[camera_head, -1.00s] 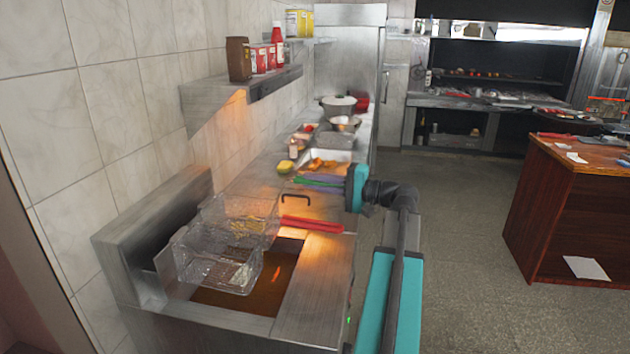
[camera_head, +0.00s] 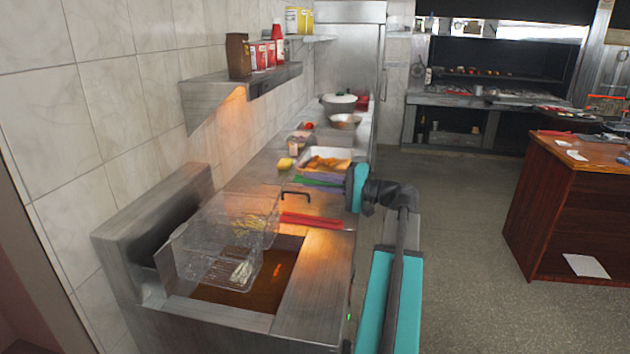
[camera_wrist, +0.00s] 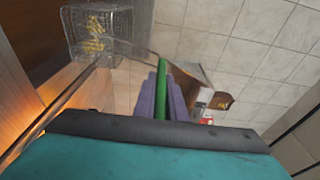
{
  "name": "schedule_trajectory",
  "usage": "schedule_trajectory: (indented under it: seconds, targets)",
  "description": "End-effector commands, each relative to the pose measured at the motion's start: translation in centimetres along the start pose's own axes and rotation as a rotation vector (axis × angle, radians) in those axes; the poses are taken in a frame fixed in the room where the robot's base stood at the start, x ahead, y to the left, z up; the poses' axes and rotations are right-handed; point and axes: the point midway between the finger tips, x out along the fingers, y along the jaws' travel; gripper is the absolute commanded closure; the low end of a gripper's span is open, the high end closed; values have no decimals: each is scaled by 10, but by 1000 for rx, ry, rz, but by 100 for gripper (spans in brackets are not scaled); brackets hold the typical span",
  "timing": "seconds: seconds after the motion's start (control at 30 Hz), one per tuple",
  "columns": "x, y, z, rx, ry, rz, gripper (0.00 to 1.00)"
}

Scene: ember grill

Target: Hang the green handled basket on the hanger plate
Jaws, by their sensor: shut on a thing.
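My gripper (camera_head: 322,181) has purple fingers and is shut on the green handle (camera_wrist: 164,82). In the head view, the handle shows as a thin green strip between the fingers. A wire basket with yellow fries (camera_wrist: 95,40) shows at the top left of the wrist view, with wire rods running toward the handle. In the head view, two see-through wire baskets overlap over the fryer: a rear one (camera_head: 250,215) and a front one (camera_head: 205,262). Which one joins the green handle is hard to tell. The upright steel plate (camera_head: 150,222) behind the fryer seems to be the hanger plate.
A red handle (camera_head: 312,221) lies over the fryer's right rim. Brown oil (camera_head: 265,290) fills the fryer well. A wall shelf (camera_head: 240,88) with cans and bottles overhangs the counter. A food tray (camera_head: 325,160) sits behind my gripper. The floor (camera_head: 450,240) to the right is clear.

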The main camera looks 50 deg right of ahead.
Motion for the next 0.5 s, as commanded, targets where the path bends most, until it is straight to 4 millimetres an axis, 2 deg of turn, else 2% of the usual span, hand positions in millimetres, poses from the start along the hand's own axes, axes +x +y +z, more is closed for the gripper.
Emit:
schedule_trajectory:
  seconds: [0.33,0.37,0.4,0.47,0.5]
  targets:
    - [0,5,0,0,0,-3,100]
    - [0,5,0,0,0,-3,86]
    - [0,4,0,0,-1,-3,79]
    - [0,5,0,0,-1,-2,69]
    - [0,5,0,0,-1,-2,67]
